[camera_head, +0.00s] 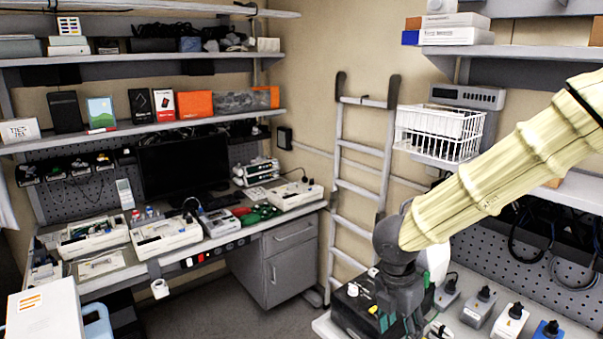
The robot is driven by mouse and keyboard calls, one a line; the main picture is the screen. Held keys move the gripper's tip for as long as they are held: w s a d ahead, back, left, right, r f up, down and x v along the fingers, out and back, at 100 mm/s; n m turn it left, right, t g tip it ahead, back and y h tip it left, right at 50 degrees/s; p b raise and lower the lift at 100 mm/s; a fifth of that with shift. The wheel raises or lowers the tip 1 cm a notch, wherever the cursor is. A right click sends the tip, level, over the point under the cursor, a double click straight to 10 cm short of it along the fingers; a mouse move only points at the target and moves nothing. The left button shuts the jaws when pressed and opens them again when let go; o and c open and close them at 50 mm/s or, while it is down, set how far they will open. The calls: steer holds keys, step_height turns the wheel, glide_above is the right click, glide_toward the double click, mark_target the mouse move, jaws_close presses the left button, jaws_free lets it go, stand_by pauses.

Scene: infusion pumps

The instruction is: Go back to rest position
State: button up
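My arm, in a pale yellow ribbed sleeve, comes in from the upper right. My gripper (403,312) is dark and points down at the bottom of the picture, right of centre. It is above or beside a black box (352,308) with coloured parts on the right-hand bench (326,327). The fingertips are dark, small and partly cut off, so I cannot tell whether they are open or shut or touch anything. White pump-like devices (167,237) stand on the left workbench.
Several plug-topped blocks (478,308) stand right of my gripper. A wire basket (440,132) hangs on the wall near my arm. A grey ladder (362,180) leans in the corner. A white box (45,312) is at the lower left. Floor shows between the benches.

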steer(key=s+d+f+n+t+h, duration=0.1)
steer(key=s+d+f+n, duration=0.1)
steer(key=f+n, duration=0.6)
steer(key=s+d+f+n+t+h, duration=0.1)
steer(key=s+d+f+n, duration=0.15)
steer(key=f+n, duration=0.6)
steer(key=s+d+f+n+h, duration=0.1)
steer(key=s+d+f+n, duration=0.15)
steer(key=f+n, duration=0.6)
steer(key=s+a+f+n+g+y, duration=0.1)
steer(key=s+a+f+n+y, duration=0.15)
steer(key=s+f+n, duration=0.65)
steer(key=s+a+f+n+g+y, duration=0.1)
steer(key=s+a+f+n+y, duration=0.15)
steer(key=s+f+n, duration=0.65)
step_height(320, 180, down, 8)
steer(key=s+n+b, duration=0.2)
steer(key=s+b, duration=0.1)
steer(key=b, duration=0.8)
steer(key=shift+r+n+b, duration=0.2)
steer(key=shift+n+b, duration=0.1)
steer(key=shift+b, duration=0.05)
